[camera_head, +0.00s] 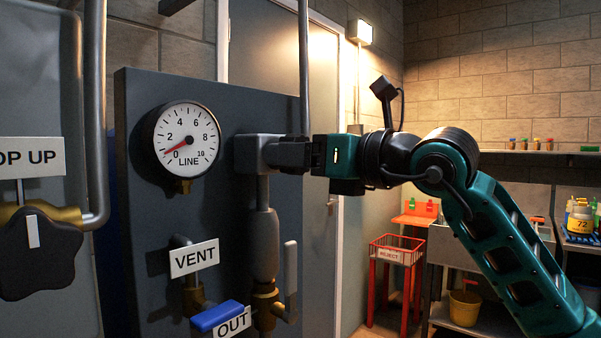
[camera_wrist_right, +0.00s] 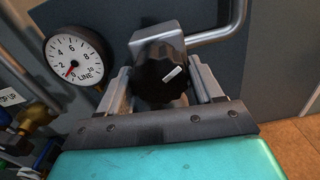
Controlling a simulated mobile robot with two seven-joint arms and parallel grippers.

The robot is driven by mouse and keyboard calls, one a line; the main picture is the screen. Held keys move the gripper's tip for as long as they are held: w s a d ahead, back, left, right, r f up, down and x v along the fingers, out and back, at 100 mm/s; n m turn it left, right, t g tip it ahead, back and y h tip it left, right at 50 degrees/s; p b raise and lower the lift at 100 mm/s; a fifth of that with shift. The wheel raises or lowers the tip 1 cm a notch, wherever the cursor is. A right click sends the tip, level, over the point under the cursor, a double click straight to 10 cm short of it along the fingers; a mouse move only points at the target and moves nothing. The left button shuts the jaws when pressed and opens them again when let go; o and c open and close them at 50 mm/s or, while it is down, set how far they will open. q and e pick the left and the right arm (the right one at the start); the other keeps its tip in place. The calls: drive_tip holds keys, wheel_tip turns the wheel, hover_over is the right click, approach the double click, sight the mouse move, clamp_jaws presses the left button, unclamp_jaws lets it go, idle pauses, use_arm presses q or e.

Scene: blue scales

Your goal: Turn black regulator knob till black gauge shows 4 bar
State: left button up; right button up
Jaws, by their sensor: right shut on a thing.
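The black-rimmed gauge (camera_head: 185,140), marked LINE, is on the dark panel at left; its red needle points low on the scale, between 0 and 2 and close to 0. It also shows in the right wrist view (camera_wrist_right: 76,60). The black regulator knob (camera_wrist_right: 160,78) has a white mark tilted up to the right. My right gripper (camera_wrist_right: 162,88) is shut on the knob, one finger on each side. In the head view my right gripper (camera_head: 285,154) meets the grey regulator body (camera_head: 258,150) and hides the knob. My left gripper is out of view.
Below are a VENT tag (camera_head: 194,259), a blue-handled valve (camera_head: 217,316) with an OUT tag, and a grey lever (camera_head: 291,266). A larger black knob (camera_head: 35,250) is at far left. A vertical pipe (camera_head: 304,65) runs behind my gripper. A red REJECT stand (camera_head: 391,254) is farther back.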

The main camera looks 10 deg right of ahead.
drive_tip(key=shift+m, duration=1)
drive_tip(key=o, duration=1)
drive_tip(key=shift+c, duration=0.2)
drive_tip(key=b+v, duration=0.2)
drive_tip(key=v, duration=1.1)
